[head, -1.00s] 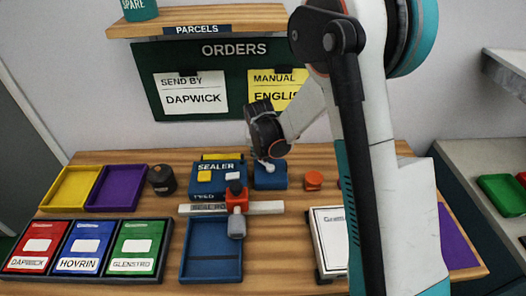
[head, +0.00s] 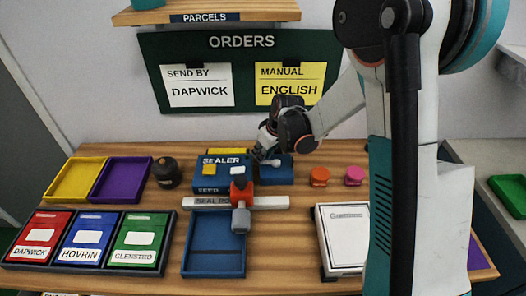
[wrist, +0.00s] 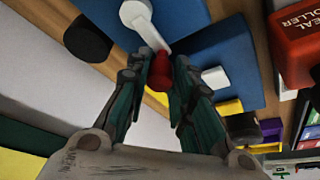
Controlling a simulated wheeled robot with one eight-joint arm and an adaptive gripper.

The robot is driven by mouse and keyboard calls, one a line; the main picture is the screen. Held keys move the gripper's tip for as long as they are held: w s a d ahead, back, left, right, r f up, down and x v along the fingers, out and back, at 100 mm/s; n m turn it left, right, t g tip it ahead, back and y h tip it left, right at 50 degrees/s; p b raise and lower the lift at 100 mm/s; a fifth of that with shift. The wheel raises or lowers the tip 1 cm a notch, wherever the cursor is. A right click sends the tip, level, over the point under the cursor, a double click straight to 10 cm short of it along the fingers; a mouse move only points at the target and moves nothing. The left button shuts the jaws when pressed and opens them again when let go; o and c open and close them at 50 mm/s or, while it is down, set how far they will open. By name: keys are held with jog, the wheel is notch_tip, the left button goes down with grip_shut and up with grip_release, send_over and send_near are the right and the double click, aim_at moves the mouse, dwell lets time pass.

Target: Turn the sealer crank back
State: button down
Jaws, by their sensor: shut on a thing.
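The blue sealer (head: 207,182) stands at the back of the wooden table, with a yellow button and a white one on it. A blue crank block (head: 278,176) sits at its right side. The grey crank (head: 272,162) shows there, partly covered by my gripper (head: 264,152). In the wrist view, the crank's grey arm (wrist: 154,34) runs from a round hub to a red knob (wrist: 159,72). My gripper (wrist: 160,78) is shut on the red knob, one finger on each side.
An orange seal roller (head: 240,196) and grey bar stand before the sealer, above a blue tray (head: 214,273). A dark round pot (head: 167,172) stands left. Orange (head: 319,177) and pink (head: 355,175) pucks stand right. The orders board (head: 240,41) hangs behind.

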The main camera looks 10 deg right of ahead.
jog(key=shift+s+n, duration=0.15)
jog(key=shift+n, duration=0.25)
jog(key=c, duration=1.4)
grip_release()
jog(key=shift+o, duration=0.2)
jog(key=shift+r, duration=0.1)
jog(key=v, duration=1.1)
jog(key=shift+d+r, duration=0.2)
jog(key=shift+r, duration=0.2)
jog(key=s+d+r+m+t+h, duration=0.1)
jog(key=s+r+m, duration=0.2)
jog(key=s, duration=0.9)
jog(key=s+d+r+m+t+h, duration=0.1)
jog(key=s+r+m, duration=0.3)
jog(key=s, duration=0.9)
jog(key=shift+d+r+t, duration=0.25)
jog(key=shift+r+t, duration=0.35)
jog(key=shift+r, duration=0.25)
